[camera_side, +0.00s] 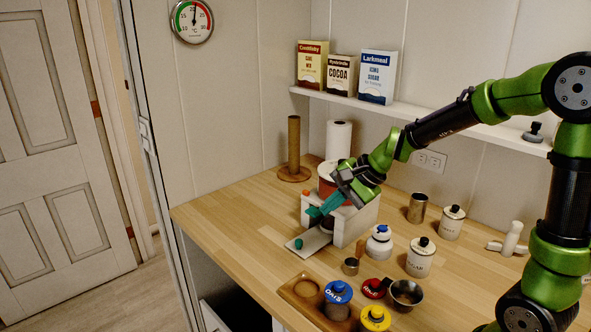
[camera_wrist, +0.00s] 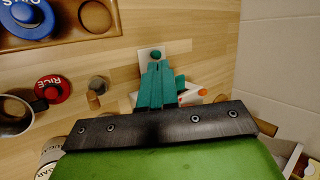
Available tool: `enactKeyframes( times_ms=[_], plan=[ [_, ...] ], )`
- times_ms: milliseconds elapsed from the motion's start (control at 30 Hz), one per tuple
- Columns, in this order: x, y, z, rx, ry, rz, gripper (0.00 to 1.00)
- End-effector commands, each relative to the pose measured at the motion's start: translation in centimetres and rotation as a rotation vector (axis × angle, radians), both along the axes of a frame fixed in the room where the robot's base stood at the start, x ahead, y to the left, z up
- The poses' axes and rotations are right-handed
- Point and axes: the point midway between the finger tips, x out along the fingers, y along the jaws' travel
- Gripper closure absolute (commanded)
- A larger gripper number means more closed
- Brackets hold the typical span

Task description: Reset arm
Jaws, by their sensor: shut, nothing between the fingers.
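My gripper (camera_side: 318,211) has teal fingers and is shut and empty. It points down and left over the front of a white box-like holder (camera_side: 352,222) on the wooden counter. The fingers also show at the middle of the wrist view (camera_wrist: 158,72), close together. A pale flat plate (camera_side: 310,241) lies in front of the holder and carries a small teal knob (camera_side: 298,243). In the wrist view the knob (camera_wrist: 155,56) appears just beyond the fingertips; I cannot tell the gap. My gripper hides part of the holder and a red-and-white round thing behind it.
A red rice lid (camera_side: 373,288), metal cup (camera_side: 406,293) and white canisters (camera_side: 421,258) stand to the right. The counter's left side (camera_side: 225,212) is clear.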

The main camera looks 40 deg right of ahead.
Motion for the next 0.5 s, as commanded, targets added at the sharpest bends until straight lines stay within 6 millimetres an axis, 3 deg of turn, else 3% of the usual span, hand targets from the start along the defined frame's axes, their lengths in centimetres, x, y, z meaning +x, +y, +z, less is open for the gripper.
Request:
enactKeyframes(
  times_ms=[100,300,500],
  plan=[
    [-4.7,2.5,2.3,-0.169,-0.039,0.263,1.00],
    [-12.4,4.6,4.5,-0.467,-0.106,0.634,1.00],
    [-16.6,5.0,6.0,-0.660,-0.185,0.788,1.00]
  ],
)
